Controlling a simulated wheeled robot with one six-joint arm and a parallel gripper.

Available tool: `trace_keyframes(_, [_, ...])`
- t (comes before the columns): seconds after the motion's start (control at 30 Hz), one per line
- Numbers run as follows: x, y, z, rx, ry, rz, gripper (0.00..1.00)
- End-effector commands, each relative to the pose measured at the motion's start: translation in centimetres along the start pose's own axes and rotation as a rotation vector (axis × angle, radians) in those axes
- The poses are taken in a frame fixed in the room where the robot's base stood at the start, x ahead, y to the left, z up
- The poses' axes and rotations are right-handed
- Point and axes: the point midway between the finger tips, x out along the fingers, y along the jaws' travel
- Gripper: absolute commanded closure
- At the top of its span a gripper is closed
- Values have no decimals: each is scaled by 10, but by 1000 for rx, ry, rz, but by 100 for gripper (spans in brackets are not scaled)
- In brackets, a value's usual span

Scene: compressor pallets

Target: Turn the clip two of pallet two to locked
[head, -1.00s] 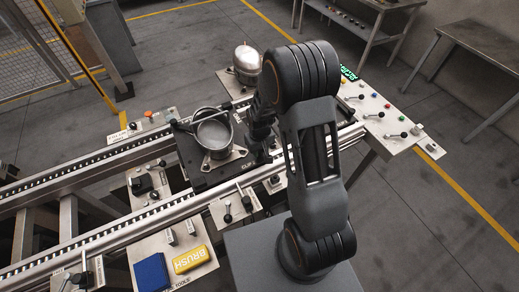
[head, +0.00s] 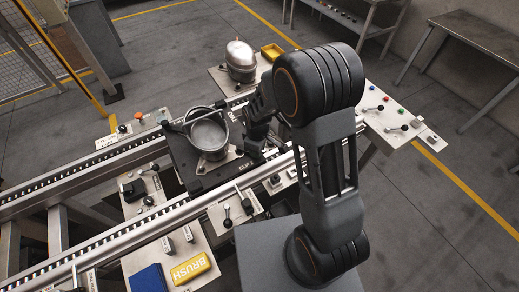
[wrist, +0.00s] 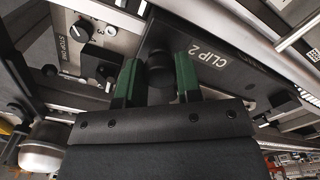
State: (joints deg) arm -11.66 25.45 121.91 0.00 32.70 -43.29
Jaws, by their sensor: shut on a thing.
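The black pallet (head: 190,172) sits across the rails in the head view, with an open grey metal shell (head: 208,135) on it. A "CLIP" marking shows on its near edge. In the wrist view the black plate labelled "CLIP 2" (wrist: 208,66) lies under my gripper (wrist: 158,62). My gripper's two green-padded fingers stand on either side of a dark round knob (wrist: 160,78), the clip's handle, and are shut on it. In the head view my gripper is at the pallet's right side, its fingertips largely hidden. The clip's locked or unlocked marking is not readable.
A closed compressor (head: 240,60) and a yellow tray (head: 271,51) stand behind. A control panel (head: 385,113) with levers is at right. A yellow brush block (head: 190,267) and a blue block (head: 148,278) lie in front.

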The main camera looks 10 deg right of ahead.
Motion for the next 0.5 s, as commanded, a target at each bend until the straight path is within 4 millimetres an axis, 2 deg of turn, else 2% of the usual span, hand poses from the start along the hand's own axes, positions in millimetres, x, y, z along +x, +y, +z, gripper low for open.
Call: trace_keyframes(0.5, [-1, 7, 5, -183, 2, 3, 100])
